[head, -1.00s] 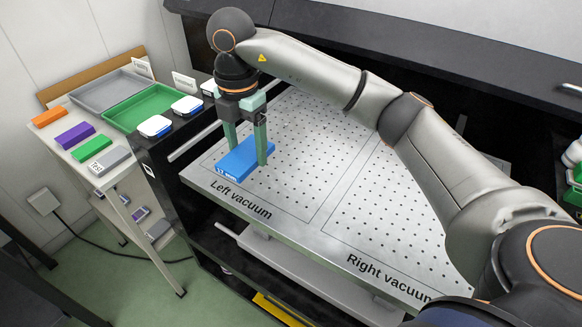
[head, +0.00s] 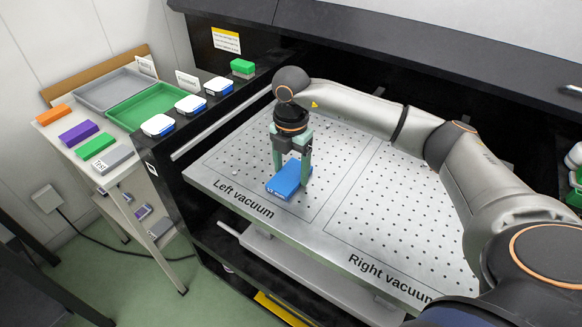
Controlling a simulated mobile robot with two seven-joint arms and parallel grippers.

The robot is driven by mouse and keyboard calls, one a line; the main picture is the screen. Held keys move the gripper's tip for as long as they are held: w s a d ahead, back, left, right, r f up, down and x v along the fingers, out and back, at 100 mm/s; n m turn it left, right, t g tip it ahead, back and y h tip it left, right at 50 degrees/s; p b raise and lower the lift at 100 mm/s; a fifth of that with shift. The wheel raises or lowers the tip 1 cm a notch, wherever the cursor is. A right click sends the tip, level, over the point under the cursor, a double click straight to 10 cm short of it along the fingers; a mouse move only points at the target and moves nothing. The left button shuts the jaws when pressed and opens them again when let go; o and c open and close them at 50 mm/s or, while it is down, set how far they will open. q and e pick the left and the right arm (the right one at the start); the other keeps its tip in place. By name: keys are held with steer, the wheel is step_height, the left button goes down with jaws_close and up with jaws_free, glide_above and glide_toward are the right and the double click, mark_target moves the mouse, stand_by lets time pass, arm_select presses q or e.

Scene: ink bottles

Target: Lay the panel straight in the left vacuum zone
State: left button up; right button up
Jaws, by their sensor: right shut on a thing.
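A blue panel (head: 287,184) is in the left vacuum zone (head: 232,163), near its front right part. It looks turned at an angle to the zone's outline. My right gripper (head: 291,178) is shut on the panel from above, one finger at each side. I cannot tell whether the panel touches the perforated plate. My left gripper is not in view.
The right vacuum zone (head: 385,225) is bare. To the left stand a green tray (head: 150,105), a grey tray (head: 105,90), and several coloured blocks on a side table. White-and-blue items (head: 158,125) and a green block (head: 243,68) sit on the black ledge.

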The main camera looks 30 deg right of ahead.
mark_target(291, 174)
steer(key=shift+f, duration=0.15)
steer(key=o, duration=1.3)
step_height(291, 174, up, 12)
steer(key=shift+r, duration=0.25)
